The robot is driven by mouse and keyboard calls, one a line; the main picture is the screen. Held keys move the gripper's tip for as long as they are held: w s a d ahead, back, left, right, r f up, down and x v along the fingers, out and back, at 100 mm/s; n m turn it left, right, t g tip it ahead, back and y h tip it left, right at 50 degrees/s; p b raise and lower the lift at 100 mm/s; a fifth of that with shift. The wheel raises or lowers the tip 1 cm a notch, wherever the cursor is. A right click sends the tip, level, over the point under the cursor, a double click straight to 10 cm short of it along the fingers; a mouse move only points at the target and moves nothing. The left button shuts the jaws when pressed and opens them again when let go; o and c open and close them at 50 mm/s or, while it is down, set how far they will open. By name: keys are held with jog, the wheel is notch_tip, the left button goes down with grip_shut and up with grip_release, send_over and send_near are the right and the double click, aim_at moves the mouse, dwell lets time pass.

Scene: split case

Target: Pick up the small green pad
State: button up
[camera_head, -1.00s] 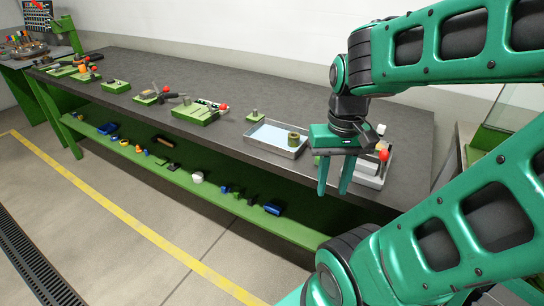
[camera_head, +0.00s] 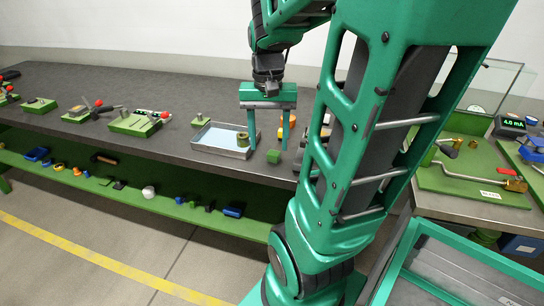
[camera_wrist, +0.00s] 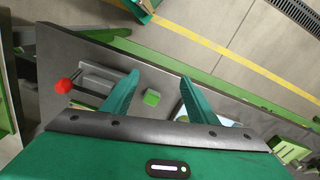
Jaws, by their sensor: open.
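The small green pad (camera_head: 273,157) is a little green block on the dark bench top, near the front edge and right of the shallow tray. It also shows in the wrist view (camera_wrist: 152,97), between my two fingers and nearer the left one. My gripper (camera_head: 268,147) points down with its green fingers spread and nothing between them in its grip. In the wrist view my gripper (camera_wrist: 160,78) appears above the pad. I cannot tell the exact height gap.
A metal tray (camera_head: 208,149) with a pale blue inside and an olive ring (camera_head: 242,139) stands just left of the gripper. A red knob (camera_wrist: 64,86) on a grey fixture lies on the pad's other side. Several green fixtures stand farther left. My arm hides the bench's right end.

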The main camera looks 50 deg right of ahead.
aim_at(273, 152)
jog(key=w+d+m, duration=0.4)
jog(key=w+d, duration=0.2)
jog(key=d, duration=0.3)
jog(key=f, duration=1.1)
jog(key=shift+s+a+f, duration=0.1)
jog(key=shift+s, duration=0.1)
jog(key=c, duration=1.1)
